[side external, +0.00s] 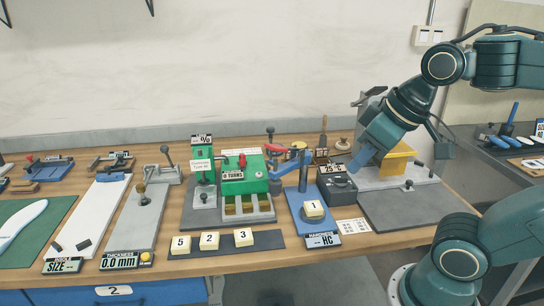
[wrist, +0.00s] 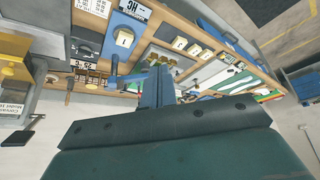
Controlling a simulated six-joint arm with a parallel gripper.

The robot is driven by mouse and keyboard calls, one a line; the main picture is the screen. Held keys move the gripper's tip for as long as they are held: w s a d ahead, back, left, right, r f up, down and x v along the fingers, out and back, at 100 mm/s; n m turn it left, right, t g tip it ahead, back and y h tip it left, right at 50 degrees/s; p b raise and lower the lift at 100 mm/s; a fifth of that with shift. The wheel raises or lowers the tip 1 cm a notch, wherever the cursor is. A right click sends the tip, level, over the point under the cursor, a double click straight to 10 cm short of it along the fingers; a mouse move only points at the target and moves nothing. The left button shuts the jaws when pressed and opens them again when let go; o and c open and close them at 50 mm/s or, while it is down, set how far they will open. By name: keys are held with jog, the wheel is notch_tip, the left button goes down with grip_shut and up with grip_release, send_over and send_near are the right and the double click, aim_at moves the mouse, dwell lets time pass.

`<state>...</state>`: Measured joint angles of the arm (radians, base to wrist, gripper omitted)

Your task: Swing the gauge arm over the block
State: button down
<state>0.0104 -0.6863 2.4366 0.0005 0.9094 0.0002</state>
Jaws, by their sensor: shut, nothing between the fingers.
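The hardness station has a blue base plate (side external: 299,205) with a cream block marked 1 (side external: 313,210) on its front part. A blue post stands behind the block and carries the blue gauge arm (side external: 288,167), which points to the left, beside the block and not over it. In the wrist view the block (wrist: 124,38) shows at upper middle, and the blue gauge arm (wrist: 128,77) lies left of my fingers. My gripper (side external: 360,162) is shut and empty, in the air to the right of the post, over the grey box area. Its fingers (wrist: 157,84) look apart from the gauge arm.
A dark box with a display (side external: 338,185) stands right of the blue plate. A green press (side external: 245,175) stands left of the gauge arm. Blocks marked 5, 2 and 3 lie on a dark strip (side external: 225,246) in front.

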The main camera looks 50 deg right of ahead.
jog(key=w+d+r+g, duration=0.1)
jog(key=w+r, duration=0.2)
jog(key=w, duration=0.4)
jog(key=w+d+r, duration=0.2)
jog(key=w, duration=0.4)
jog(key=m, duration=0.2)
send_over(285, 148)
jog(key=w+a, duration=0.3)
jog(key=w, duration=0.2)
jog(key=f, duration=0.2)
jog(key=shift+w+a+r+g+h, duration=0.15)
jog(key=shift+r+g+h, duration=0.15)
jog(key=shift+g, duration=0.1)
jog(key=shift+f, duration=0.15)
notch_tip(285, 148, down, 9)
jog(key=shift+s, duration=0.4)
jog(key=shift+f, duration=0.1)
jog(key=shift+a, duration=0.1)
